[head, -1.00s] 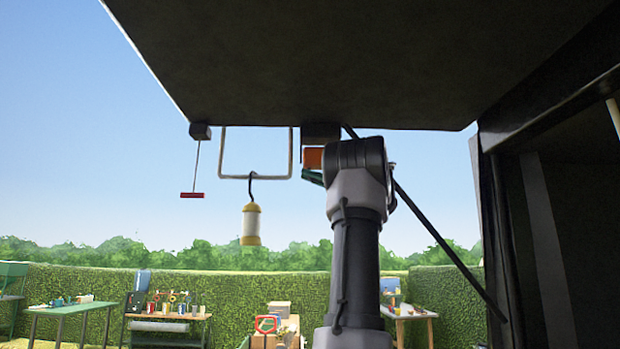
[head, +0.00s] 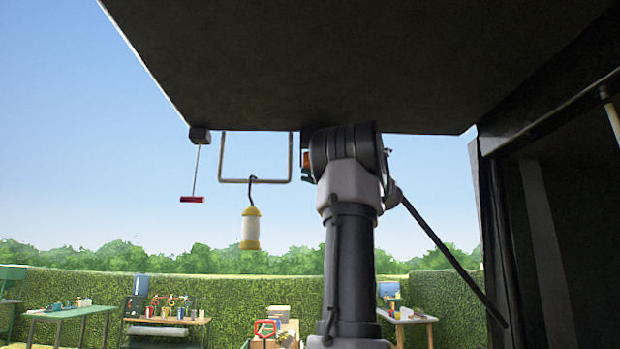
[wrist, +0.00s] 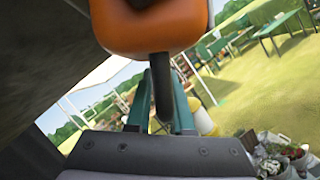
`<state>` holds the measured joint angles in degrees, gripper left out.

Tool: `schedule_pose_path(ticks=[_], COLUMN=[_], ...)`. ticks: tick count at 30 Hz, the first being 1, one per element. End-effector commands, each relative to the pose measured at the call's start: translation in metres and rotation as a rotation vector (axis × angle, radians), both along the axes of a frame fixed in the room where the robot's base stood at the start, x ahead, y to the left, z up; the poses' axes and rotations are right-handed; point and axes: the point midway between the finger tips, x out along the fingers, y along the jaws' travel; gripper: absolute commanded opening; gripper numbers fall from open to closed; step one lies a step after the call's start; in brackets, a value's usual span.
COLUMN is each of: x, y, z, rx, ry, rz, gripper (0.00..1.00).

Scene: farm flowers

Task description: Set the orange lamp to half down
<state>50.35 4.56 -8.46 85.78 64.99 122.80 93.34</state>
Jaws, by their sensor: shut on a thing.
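The orange lamp (wrist: 150,25) fills the top of the wrist view as a rounded orange body under the dark overhead panel. A dark stem (wrist: 162,88) comes down from its underside. My gripper (wrist: 165,78) has teal fingers on both sides of this stem and is shut on it, just below the orange body. In the head view only a sliver of orange (head: 305,160) shows under the panel, beside my arm. My arm hides the gripper and most of the lamp there. The lamp's exact tilt cannot be told.
The dark panel (head: 300,60) hangs low over my arm. To the left, a yellow-and-white lantern (head: 250,229) hangs from a metal bracket (head: 221,160), and a red handle (head: 192,199) hangs on a cord. A diagonal strut (head: 450,255) stands to the right. Open air lies to the left.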

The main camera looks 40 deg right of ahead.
Motion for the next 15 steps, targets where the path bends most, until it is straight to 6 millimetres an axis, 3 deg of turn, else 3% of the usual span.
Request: schedule_pose_path(ticks=[6, 7, 9, 15], x=[0.0017, 0.0017, 0.0017, 0.001], y=[-0.0022, -0.0022, -0.0021, -0.0011], z=[-0.0041, -0.0041, -0.004, -0.0023], rx=[0.001, 0.001, 0.0, 0.0], ry=[0.009, 0.009, 0.008, 0.004], rz=[-0.003, -0.003, -0.004, -0.002], gripper=[0.0, 0.24, 0.45, 0.45])
